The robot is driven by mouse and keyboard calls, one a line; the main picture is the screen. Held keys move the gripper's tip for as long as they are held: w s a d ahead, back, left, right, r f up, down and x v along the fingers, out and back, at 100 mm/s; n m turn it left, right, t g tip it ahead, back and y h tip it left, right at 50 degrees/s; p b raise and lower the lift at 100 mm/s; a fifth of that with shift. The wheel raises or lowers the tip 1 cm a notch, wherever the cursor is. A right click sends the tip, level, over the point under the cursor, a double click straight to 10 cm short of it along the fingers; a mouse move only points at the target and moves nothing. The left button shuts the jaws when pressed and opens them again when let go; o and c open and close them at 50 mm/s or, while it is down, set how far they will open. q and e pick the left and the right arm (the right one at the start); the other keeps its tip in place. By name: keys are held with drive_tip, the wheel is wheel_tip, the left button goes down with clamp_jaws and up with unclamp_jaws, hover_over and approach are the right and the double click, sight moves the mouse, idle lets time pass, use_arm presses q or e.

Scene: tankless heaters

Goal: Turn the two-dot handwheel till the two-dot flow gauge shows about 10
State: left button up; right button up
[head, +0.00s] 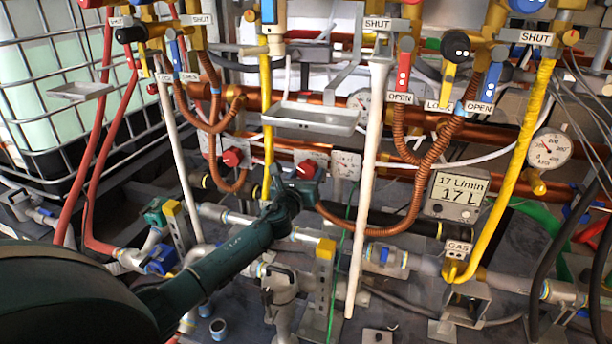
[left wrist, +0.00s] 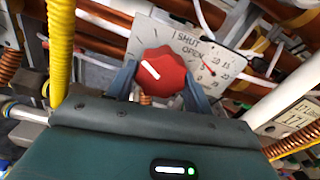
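A red lobed handwheel (head: 307,169) with a white pointer line sits on a grey plate marked SHUT and OPEN. In the left wrist view the handwheel (left wrist: 162,75) is between the fingers of my left gripper (left wrist: 160,84), which appear to touch it on both sides. The left gripper (head: 297,184) reaches it from the front in the head view. A dial gauge (head: 346,165) is just right of the handwheel; its dial (left wrist: 213,68) has a small red needle, with its reading unclear. I cannot make out dot marks. My right gripper is not in view.
Another red knob (head: 232,157) is to the left. A digital meter (head: 458,194) reads 17 L/min and 17 L. A white pipe (head: 369,180) stands right of the handwheel, and a yellow hose (head: 266,120) on its left. A grey tray (head: 311,117) hangs above.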

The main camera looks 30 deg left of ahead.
use_arm(q)
drive_tip(key=c, duration=0.4)
drive_tip(key=shift+n, duration=0.4)
